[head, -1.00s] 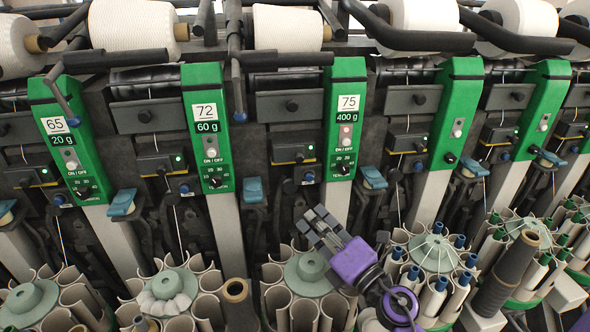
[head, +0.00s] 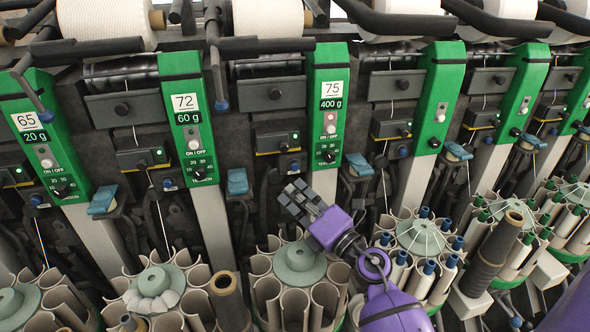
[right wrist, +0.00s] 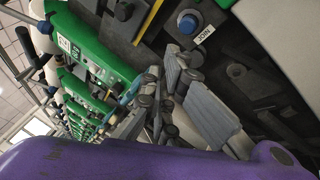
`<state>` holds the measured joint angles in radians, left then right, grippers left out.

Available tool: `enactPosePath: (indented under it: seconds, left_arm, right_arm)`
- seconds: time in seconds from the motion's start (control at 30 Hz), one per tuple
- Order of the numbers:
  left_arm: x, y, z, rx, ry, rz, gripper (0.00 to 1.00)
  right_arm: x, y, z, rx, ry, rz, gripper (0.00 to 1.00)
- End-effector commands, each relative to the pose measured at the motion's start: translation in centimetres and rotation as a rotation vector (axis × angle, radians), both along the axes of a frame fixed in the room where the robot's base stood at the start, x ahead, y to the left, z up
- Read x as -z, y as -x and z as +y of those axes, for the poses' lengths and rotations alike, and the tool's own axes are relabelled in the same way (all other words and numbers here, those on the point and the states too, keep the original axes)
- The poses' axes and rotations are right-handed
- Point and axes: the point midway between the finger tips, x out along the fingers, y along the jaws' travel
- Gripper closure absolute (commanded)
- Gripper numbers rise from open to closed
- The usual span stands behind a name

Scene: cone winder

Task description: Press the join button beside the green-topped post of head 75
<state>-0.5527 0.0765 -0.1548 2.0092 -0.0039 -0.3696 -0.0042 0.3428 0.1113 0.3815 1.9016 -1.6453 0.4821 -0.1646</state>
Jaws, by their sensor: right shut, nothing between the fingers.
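The green-topped post (head: 328,70) of head 75 stands at the centre of the head view, with a "75" label, a "400 g" display and a pinkish ON/OFF button. A small blue join button (head: 294,165) sits on the dark panel just left of this post. My right gripper (head: 291,194) is shut and empty, below the join button and apart from it. In the right wrist view, its fingers (right wrist: 160,100) show above my purple arm. A blue button (right wrist: 188,22) marked "JOIN" shows there above the fingers, with a clear gap. My left gripper is not in view.
A blue lever (head: 237,182) is left of the post, another (head: 359,165) right of it. A ring of tubes around a pale green hub (head: 300,263) stands below my right gripper. The post of head 72 (head: 186,100) stands to the left.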

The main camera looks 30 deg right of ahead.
Motion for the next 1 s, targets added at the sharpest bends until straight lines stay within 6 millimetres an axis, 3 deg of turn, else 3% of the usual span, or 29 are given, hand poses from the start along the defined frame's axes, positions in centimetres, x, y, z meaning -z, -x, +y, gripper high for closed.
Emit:
enactPosePath:
  seconds: [0.3,1.0]
  left_arm:
    - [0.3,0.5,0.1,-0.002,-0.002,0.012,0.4]
    - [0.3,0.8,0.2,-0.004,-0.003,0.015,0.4]
  right_arm:
    - [-0.1,-3.0,-0.7,0.001,0.001,-0.001,1.0]
    - [0.0,-3.3,-0.8,0.001,0.0,0.0,1.0]
